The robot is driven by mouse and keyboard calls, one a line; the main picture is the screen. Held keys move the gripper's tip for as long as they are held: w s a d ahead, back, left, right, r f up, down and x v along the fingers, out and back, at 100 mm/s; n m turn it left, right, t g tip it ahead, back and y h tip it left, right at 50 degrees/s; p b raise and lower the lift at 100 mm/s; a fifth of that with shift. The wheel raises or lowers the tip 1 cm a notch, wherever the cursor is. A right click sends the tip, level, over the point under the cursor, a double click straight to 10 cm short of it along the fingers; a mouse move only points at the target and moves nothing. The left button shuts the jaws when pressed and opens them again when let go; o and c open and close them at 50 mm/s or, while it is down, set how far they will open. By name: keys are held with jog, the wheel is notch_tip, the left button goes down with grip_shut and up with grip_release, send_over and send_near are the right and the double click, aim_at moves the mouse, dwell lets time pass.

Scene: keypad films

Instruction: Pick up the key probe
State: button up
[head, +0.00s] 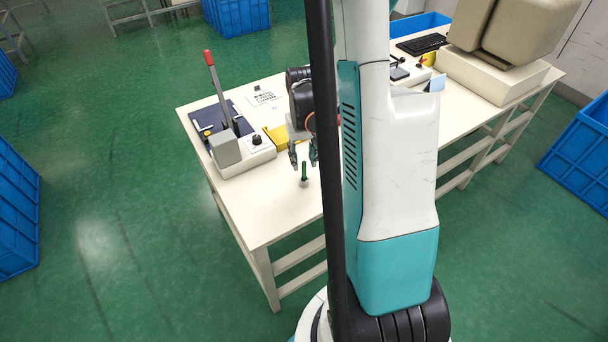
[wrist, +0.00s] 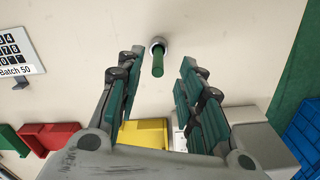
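The key probe (head: 304,171) is a short green rod with a round grey metal end at its foot, standing upright near the table's front-left part. In the wrist view the probe (wrist: 158,62) shows ahead, roughly between the lines of the two fingers. My gripper (head: 303,157) is open and empty, with its fingers pointing down just above and behind the probe in the head view. In the wrist view the gripper (wrist: 161,66) has both teal-padded fingers well apart, and neither visibly touches the probe.
A white box with a red-tipped lever (head: 209,62) stands left of my gripper on the cream table (head: 262,219). A yellow tray (head: 277,137) lies behind. A printed keypad sheet (wrist: 18,48) and a red bin (wrist: 52,137) show in the wrist view. The table around the probe is clear.

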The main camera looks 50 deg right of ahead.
aim_at(304, 162)
notch_tip(304, 162, down, 4)
jog(key=shift+d+f+b, duration=0.15)
jog(key=shift+f+b, duration=0.1)
jog(key=shift+b, duration=0.8)
jog(key=shift+r, duration=0.1)
grip_shut()
